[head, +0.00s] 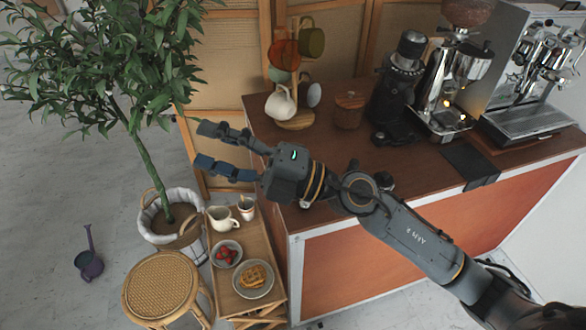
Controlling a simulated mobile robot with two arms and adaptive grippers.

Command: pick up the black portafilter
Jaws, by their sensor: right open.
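My right gripper (203,146) is open and empty. Its two fingers point left, beyond the left end of the wooden counter (420,160) and near the plant. My right arm crosses in front of the counter and hides part of its top. I cannot clearly make out the black portafilter. Small dark shapes show beside my right forearm over the counter, but I cannot tell whether one is the portafilter or part of my arm. A black mat (468,160) lies at the counter's front right. My left gripper is not in view.
An espresso machine (530,70), a steel grinder (447,85) and a black grinder (398,90) stand along the back. A mug tree (297,120) and lidded wooden jar (349,108) stand left. A potted plant (147,160), wicker stool (162,288) and small snack table (228,300) are beside the counter.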

